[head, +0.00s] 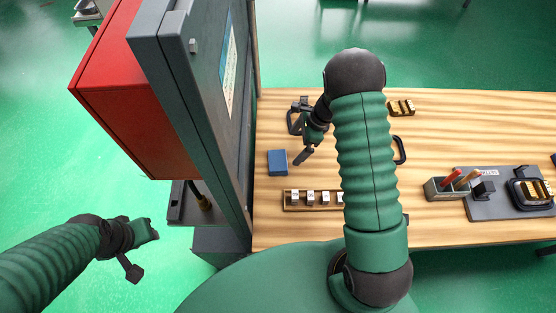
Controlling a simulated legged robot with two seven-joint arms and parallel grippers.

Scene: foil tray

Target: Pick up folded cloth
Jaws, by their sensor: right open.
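A small blue folded cloth (278,162) lies flat on the wooden table near its left end. My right gripper (300,141) is open, above the table just up and right of the cloth. One of its fingers points down toward the cloth's right side, with a small gap between them in the picture. The jaws look empty. My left gripper (146,250) is off the table at the lower left, over the green floor, with its fingers apart and nothing between them. My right arm hides the middle of the table.
A red cabinet with an open grey door (190,90) stands along the table's left edge, close to the cloth. A wooden rack (288,205) with several white pieces lies below the cloth. A grey board (492,207) and a pen holder (440,190) are at right.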

